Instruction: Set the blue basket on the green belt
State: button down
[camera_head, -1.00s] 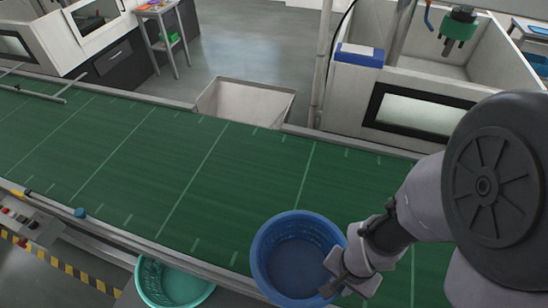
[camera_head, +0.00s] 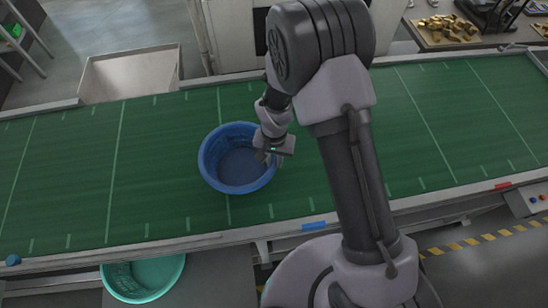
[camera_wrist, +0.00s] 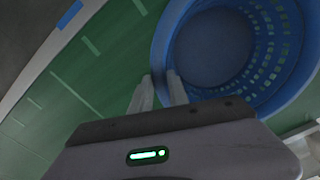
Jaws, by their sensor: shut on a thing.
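The round blue basket (camera_head: 237,158) is upright and empty, over the middle of the green belt (camera_head: 160,170) in the head view. My gripper (camera_head: 268,157) is shut on the right side of its rim. In the wrist view the two fingers (camera_wrist: 158,90) pinch the wall of the blue basket (camera_wrist: 172,45), with the green belt (camera_wrist: 100,60) beneath. I cannot tell whether the basket's bottom touches the belt or hangs a little above it.
A teal basket (camera_head: 143,278) stands below the belt's near edge. A metal bin (camera_head: 130,76) is behind the far rail. A tray of brass-coloured parts (camera_head: 447,32) is at the back right. The belt left of the basket is clear.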

jog(key=shift+s+f, duration=0.1)
jog(key=c, duration=1.3)
grip_release()
jog(key=shift+o, duration=0.2)
